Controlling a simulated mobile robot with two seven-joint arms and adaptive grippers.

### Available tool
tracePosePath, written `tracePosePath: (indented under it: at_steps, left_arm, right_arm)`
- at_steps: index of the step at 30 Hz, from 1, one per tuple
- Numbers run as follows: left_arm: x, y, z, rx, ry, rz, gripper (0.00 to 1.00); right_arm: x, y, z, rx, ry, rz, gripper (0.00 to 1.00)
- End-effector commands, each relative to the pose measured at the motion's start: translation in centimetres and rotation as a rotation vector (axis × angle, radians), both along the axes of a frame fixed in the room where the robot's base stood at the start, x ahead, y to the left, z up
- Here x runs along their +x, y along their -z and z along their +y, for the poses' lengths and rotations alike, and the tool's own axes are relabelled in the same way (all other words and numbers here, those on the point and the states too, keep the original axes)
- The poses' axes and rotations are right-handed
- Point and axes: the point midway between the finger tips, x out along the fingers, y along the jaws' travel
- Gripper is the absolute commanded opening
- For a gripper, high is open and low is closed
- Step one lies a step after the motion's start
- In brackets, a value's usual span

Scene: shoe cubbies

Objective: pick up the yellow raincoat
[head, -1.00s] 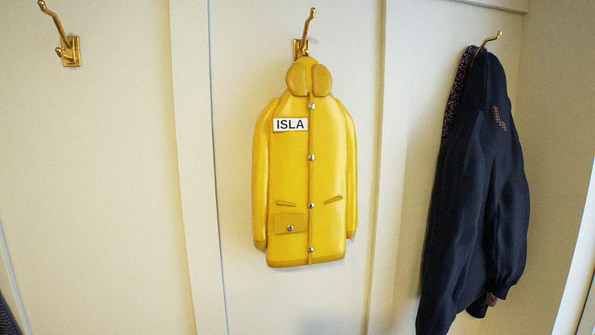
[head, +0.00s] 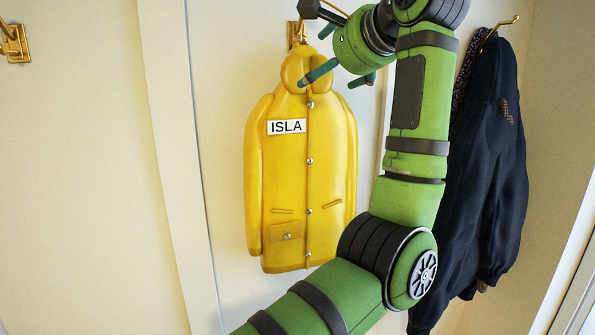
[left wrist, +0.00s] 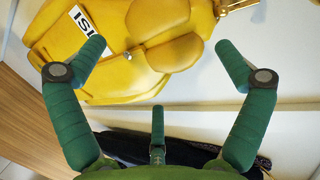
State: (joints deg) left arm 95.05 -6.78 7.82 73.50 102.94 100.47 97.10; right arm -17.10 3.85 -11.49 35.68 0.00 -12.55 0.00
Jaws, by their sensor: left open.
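The yellow raincoat (head: 283,180) hangs upright on a brass hook (head: 296,33) in the head view, with an ISLA label on its chest. Its hood is at the top and is partly covered by a finger of my left gripper (head: 318,65). That gripper is at hood height, just right of the hood. In the left wrist view my left gripper (left wrist: 160,50) has its green fingers spread wide and empty. The raincoat (left wrist: 110,65) lies beyond them, its hood between the fingertips. I cannot tell whether any finger touches it. My right gripper is not in view.
A dark navy jacket (head: 480,170) hangs on another brass hook (head: 503,27) to the right, partly behind my left arm. An empty brass hook (head: 15,43) is at the far left. The cream panel (head: 85,180) left of the raincoat is bare.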

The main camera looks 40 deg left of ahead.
Motion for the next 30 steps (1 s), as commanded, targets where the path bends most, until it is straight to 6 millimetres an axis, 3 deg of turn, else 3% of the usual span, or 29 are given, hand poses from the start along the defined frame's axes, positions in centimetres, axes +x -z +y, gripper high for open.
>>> tracePosePath:
  at_steps: [13,22,23,27,29,30]
  left_arm:
    - [1.5,2.0,5.2,0.001,-0.006,0.005,0.99]
    - [1.8,2.5,5.7,0.002,-0.002,0.002,0.99]
    - [1.8,2.5,5.7,0.002,-0.002,0.002,0.95]
    - [1.8,2.5,5.7,0.002,-0.002,0.003,0.39]
    - [1.8,2.5,5.7,0.002,-0.002,0.003,0.15]
    - [1.8,2.5,5.7,0.002,-0.003,0.004,0.08]
  right_arm:
    - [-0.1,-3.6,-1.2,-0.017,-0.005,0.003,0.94]
    - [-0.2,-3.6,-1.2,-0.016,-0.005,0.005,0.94]
    - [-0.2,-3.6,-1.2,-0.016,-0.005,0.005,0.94]
    - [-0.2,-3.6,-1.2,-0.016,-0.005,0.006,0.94]
    - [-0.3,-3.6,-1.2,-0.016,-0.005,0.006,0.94]
    - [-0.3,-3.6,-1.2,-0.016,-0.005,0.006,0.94]
